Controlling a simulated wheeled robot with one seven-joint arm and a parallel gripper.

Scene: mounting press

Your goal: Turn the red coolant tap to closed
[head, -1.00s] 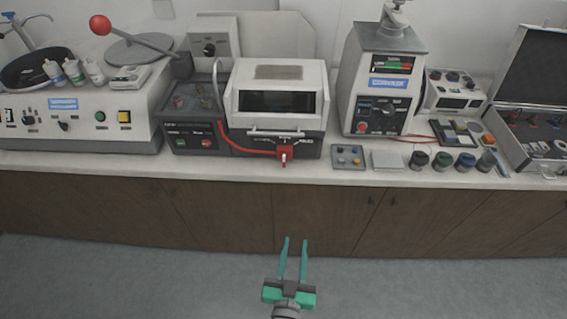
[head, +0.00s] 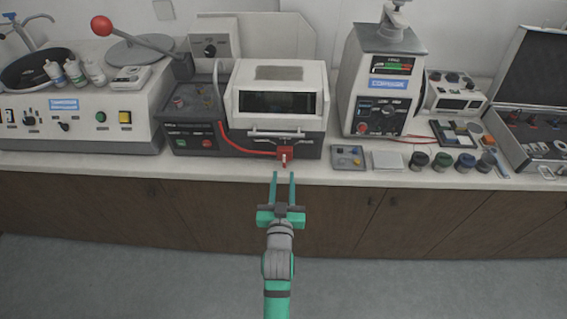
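The red coolant tap (head: 285,153) sits at the front lower edge of the white-lidded machine (head: 281,80), near the counter's front edge. A red hose (head: 243,147) runs into it from the left. A small pale lever (head: 284,160) hangs at the tap's front; its exact angle is too small to tell. My gripper (head: 283,174) points toward the tap from the near side, just short of it in the picture. Its two teal fingers are apart with nothing between them.
The white counter (head: 225,173) runs across the view. A small grey tray (head: 347,157) and a pale block (head: 387,160) lie right of the tap, then several dark jars (head: 442,161). A machine with a red-knobbed lever (head: 102,26) stands left. The floor in front is clear.

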